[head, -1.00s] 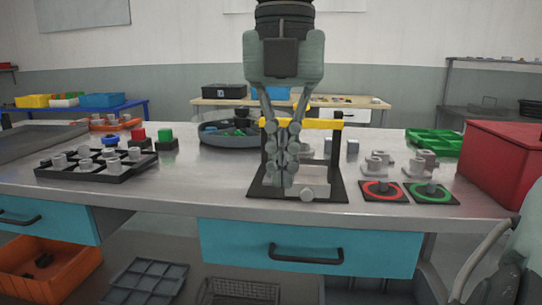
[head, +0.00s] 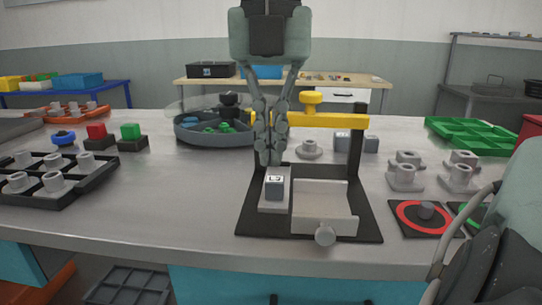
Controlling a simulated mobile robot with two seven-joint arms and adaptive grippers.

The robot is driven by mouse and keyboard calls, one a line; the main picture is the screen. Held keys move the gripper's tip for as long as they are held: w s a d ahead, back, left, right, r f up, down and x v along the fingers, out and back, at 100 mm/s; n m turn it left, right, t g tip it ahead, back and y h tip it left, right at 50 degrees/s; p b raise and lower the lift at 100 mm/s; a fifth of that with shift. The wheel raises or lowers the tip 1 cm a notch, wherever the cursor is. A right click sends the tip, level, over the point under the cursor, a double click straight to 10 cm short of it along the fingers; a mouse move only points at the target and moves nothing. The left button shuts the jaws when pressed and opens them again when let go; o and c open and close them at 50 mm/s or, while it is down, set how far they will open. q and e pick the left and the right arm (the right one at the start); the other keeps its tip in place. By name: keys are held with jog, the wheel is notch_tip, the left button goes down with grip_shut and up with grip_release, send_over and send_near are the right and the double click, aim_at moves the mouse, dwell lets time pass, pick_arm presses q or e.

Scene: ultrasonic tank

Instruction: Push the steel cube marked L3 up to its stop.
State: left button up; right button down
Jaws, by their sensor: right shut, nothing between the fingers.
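A small steel cube (head: 274,190) with a white label on top sits in a pale lane at the left of a black-based fixture (head: 364,228). The label seems to start with L; the rest is too small to read surely. My right gripper (head: 271,160) points down with its fingers together and empty, just behind the cube's top edge. I cannot tell whether they touch. I cannot make out the stop for certain. My left gripper is not in view.
A yellow crossbar (head: 340,121) spans the fixture behind the fingers. A pale sliding tray (head: 324,205) with a knob is right of the cube.

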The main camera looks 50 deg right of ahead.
aim_at(274, 205)
notch_tip(274, 205, down, 9)
jog(key=shift+s+r, duration=0.1)
jog(key=shift+w+d+p, duration=0.4)
jog(key=shift+w+d, duration=0.7)
jog(key=shift+d, duration=0.1)
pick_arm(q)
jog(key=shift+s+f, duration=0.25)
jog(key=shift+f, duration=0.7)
pick_arm(e)
jog(key=shift+w+d, duration=0.2)
jog(key=shift+d, duration=0.15)
jog(key=w+d, duration=0.2)
jog(key=w+d+b, duration=0.1)
jog(key=w+d, duration=0.1)
jog(key=d, duration=0.1)
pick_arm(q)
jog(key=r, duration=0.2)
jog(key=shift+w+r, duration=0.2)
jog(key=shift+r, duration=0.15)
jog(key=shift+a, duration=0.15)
pick_arm(e)
jog(key=shift+a, duration=0.1)
